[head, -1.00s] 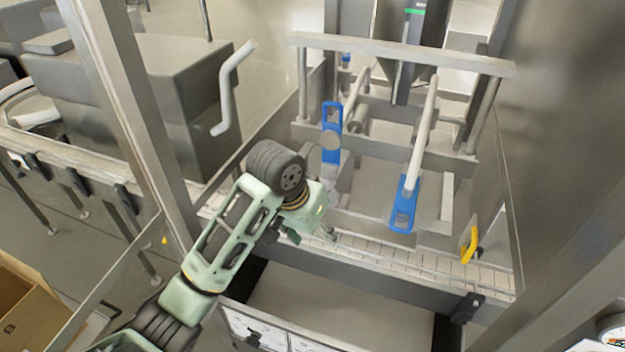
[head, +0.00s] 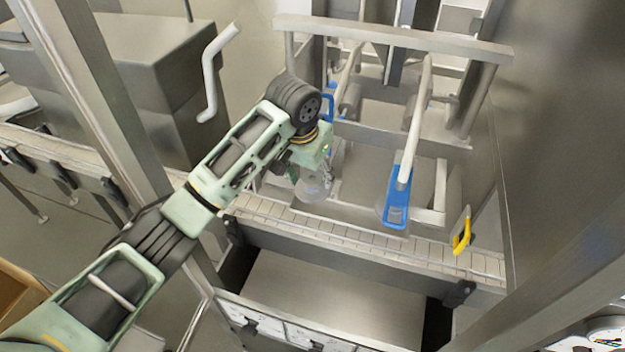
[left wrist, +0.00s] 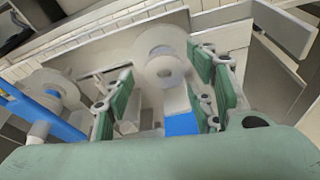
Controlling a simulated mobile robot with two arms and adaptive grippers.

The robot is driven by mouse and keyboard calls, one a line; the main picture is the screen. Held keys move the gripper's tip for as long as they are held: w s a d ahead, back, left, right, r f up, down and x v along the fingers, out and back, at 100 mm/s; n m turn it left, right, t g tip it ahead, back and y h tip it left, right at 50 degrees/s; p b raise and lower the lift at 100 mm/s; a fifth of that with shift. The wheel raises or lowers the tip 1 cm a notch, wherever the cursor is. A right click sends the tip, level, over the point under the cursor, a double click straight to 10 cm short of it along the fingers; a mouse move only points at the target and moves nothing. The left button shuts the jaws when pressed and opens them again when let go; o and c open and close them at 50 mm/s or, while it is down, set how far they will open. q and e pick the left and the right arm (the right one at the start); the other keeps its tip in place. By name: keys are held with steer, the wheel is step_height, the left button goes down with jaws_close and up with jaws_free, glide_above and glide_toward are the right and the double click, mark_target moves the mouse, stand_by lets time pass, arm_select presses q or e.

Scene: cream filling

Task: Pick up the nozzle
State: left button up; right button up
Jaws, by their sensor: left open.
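A pale, translucent round nozzle (head: 313,187) hangs at the lower end of the left blue holder (head: 329,106) in the machine; my arm hides part of that holder. In the left wrist view the nozzle (left wrist: 165,70) shows as pale rings between the finger pads. My left gripper (left wrist: 160,98) is open, with one pad on each side and no clear contact. In the head view the left gripper (head: 312,168) is just above and behind the nozzle, its fingers mostly hidden. A second round pale piece (left wrist: 52,88) shows at the left of the wrist view. My right gripper is out of view.
The right blue holder (head: 398,195) hangs from a pale bar. A slatted conveyor (head: 350,232) runs below, with a yellow handle (head: 462,232) at its right. A steel post (head: 120,110) stands left of my arm, and a steel wall (head: 560,120) closes the right.

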arm_select(q)
steer(key=shift+x, duration=0.85)
steer(key=shift+c, duration=0.4)
steer(key=c, duration=1.1)
steer(key=shift+c, duration=0.5)
steer(key=shift+r, duration=0.1)
